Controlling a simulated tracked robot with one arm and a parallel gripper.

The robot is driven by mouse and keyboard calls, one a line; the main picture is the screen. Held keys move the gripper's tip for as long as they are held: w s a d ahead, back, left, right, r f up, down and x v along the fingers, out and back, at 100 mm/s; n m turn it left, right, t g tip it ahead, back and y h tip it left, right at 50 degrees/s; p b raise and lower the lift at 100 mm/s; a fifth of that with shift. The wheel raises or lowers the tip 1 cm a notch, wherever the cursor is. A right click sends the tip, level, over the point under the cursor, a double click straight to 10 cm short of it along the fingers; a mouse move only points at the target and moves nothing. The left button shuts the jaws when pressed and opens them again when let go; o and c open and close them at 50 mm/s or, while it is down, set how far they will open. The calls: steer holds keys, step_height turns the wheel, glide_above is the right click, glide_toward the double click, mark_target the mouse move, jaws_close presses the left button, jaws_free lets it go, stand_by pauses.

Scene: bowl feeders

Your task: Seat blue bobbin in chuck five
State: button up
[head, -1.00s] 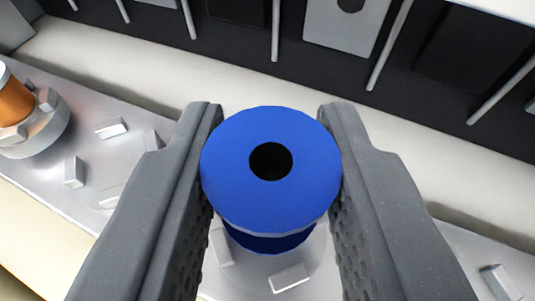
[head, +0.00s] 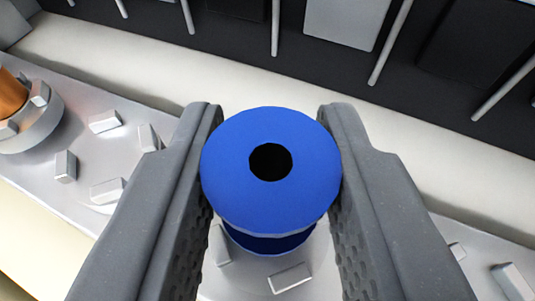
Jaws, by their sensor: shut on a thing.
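The blue bobbin (head: 230,180) is upright between the two grey fingers of my gripper (head: 271,170), which is shut on its upper flange. Its top face has a dark round centre hole, and its lower flange shows below. Under the bobbin is a chuck with small metal jaws (head: 291,279) on the silver rail (head: 80,160). Most of this chuck is hidden by the bobbin and fingers. I cannot tell whether the bobbin touches it, and no chuck number is visible.
An orange bobbin (head: 10,95) sits in a round chuck (head: 40,122) at the far left. Between it and my gripper is an empty chuck with several jaws (head: 105,121). Behind the rail runs a pale strip (head: 110,70), then a dark panel with thin rods (head: 390,45).

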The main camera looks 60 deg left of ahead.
mark_target(278, 249)
steer(key=shift+f, duration=0.9)
stand_by(0.3)
steer(key=o, duration=0.7)
steer(key=shift+c, duration=0.2)
steer(key=shift+p+v, duration=0.75)
steer(key=shift+v, duration=2.5)
steer(key=shift+p+v, duration=0.65)
steer(key=shift+v, duration=1.55)
steer(key=shift+w+r, duration=0.1)
steer(key=shift+w, duration=0.05)
